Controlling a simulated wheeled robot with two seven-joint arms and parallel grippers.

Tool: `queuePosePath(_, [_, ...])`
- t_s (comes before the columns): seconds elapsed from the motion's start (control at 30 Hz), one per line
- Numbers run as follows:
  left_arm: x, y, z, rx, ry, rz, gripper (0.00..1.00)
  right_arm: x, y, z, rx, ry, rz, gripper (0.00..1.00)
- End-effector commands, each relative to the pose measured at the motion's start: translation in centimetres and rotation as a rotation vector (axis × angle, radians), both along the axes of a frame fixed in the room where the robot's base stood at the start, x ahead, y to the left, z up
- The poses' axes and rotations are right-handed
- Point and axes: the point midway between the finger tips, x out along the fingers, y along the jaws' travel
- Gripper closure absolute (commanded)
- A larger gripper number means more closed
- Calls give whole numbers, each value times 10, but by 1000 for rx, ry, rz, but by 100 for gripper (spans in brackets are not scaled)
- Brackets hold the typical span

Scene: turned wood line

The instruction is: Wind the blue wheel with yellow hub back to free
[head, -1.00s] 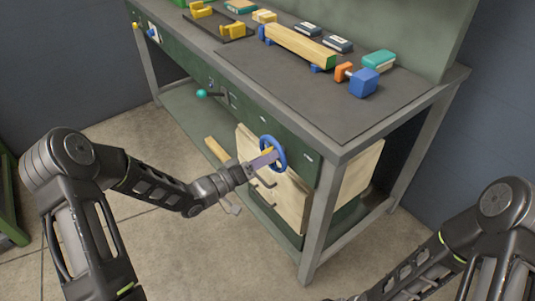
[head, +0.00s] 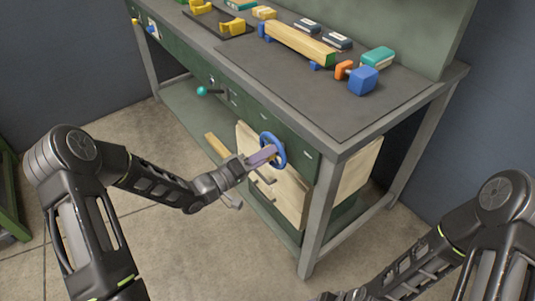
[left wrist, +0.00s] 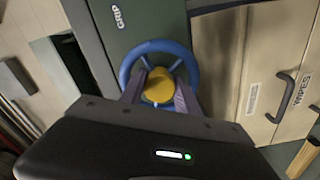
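The blue wheel with yellow hub (head: 281,150) is mounted on the green front panel of the bench, near its right front leg. In the left wrist view the blue rim (left wrist: 190,62) rings the yellow hub (left wrist: 158,85). My left gripper (head: 268,154) is at the wheel. Its two fingers (left wrist: 160,92) lie on either side of the hub, inside the rim as seen, and appear closed against it. The fingers hide parts of the rim. My right forearm is at the lower right; its gripper is out of view.
Wooden drawer fronts with handles (head: 292,194) are just below the wheel. A teal-knobbed lever (head: 202,91) sticks out further left. The bench top (head: 290,80) holds a wooden bar (head: 298,42) and several coloured blocks. The floor (head: 160,240) before the bench is clear.

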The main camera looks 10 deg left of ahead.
Motion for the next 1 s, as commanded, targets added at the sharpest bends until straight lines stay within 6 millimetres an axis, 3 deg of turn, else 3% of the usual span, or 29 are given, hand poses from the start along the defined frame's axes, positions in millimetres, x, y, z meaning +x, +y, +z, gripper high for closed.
queuePosePath(0.1, [0,1,-1,0,0,1,54,0,0,0,0,0,0,28])
queuePosePath(0.47, [-5,4,0,2,-1,0,54,0,0,0,0,0,0,28])
queuePosePath(1.0, [-59,49,-1,1,1,1,54,0,0,-1,0,0,0,28])
